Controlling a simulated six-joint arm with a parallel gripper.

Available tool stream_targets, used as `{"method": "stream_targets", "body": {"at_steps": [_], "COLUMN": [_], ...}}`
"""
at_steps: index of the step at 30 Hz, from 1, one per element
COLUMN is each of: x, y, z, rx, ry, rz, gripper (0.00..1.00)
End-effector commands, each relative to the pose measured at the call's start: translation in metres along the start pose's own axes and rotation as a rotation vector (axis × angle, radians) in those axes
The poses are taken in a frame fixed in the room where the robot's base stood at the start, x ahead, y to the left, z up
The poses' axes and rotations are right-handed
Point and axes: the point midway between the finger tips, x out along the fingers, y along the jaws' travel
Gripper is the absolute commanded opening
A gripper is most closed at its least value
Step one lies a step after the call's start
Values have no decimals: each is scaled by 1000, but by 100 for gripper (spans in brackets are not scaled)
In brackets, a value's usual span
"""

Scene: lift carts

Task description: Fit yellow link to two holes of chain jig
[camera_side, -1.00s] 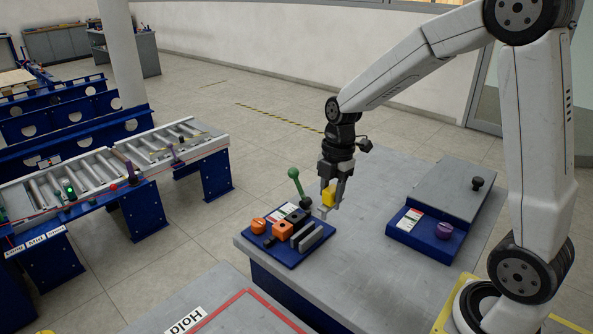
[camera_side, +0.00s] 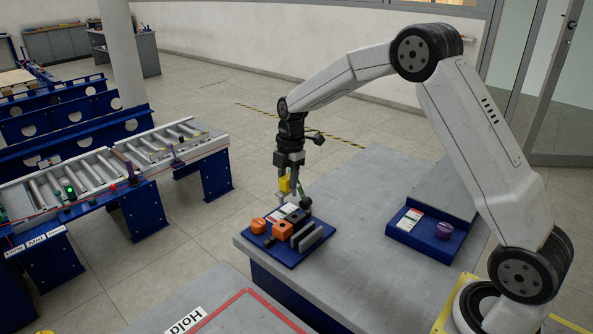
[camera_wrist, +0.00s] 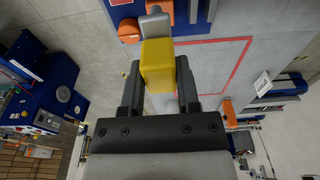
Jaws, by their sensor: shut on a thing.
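The yellow link (camera_side: 285,184) is a small block held in my gripper (camera_side: 291,188), above the back of the chain jig. In the wrist view the yellow link (camera_wrist: 158,66) sits between the two dark fingers, and a grey rounded piece shows just beyond it. The chain jig stands on a blue base plate (camera_side: 291,263) at the table's left end, with orange blocks (camera_side: 282,230), dark blocks and grey upright plates on it. The link is apart from the blocks. The two holes cannot be made out.
A blue fixture (camera_side: 420,238) with a purple knob (camera_side: 444,230) stands to the right on the grey table (camera_side: 350,270). Clear tabletop lies between it and the jig. A roller conveyor (camera_side: 120,165) is at the left. A red-outlined area (camera_side: 235,305) is at the front.

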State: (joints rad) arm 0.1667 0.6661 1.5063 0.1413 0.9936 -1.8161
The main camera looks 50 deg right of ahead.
Motion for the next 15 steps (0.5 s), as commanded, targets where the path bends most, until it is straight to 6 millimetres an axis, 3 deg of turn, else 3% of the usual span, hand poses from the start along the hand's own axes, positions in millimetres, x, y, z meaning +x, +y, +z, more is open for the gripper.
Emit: {"method": "stream_targets", "body": {"at_steps": [15], "x": [3], "y": [0], "z": [0], "rx": [0], "ry": [0], "rz": [-1], "gripper": [0]}}
